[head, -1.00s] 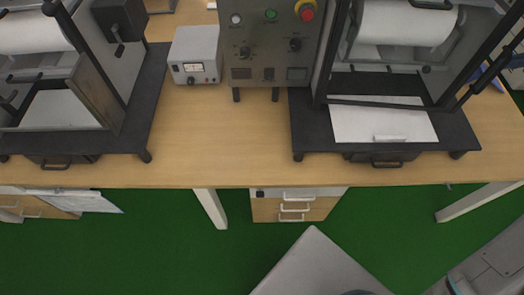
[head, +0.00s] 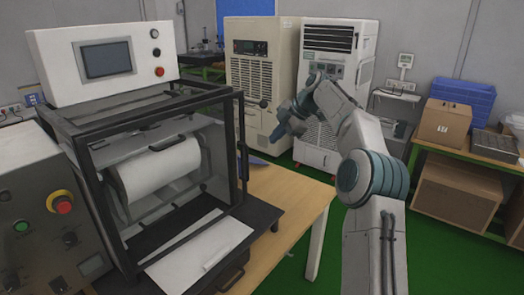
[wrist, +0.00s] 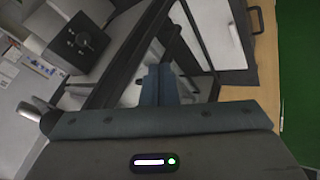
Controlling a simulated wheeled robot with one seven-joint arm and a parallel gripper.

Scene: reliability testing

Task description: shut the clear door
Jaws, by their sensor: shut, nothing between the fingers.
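The clear door (head: 205,150) is a see-through panel in a black frame on the front of the test machine (head: 150,95), left of centre in the head view.
A control box with a red-and-yellow stop button (head: 61,203) stands at left. A white sheet (head: 198,252) lies at the machine's front. The wooden table (head: 295,190) ends just right of the machine. Cabinets (head: 250,75) and a shelf with boxes (head: 445,122) stand behind.

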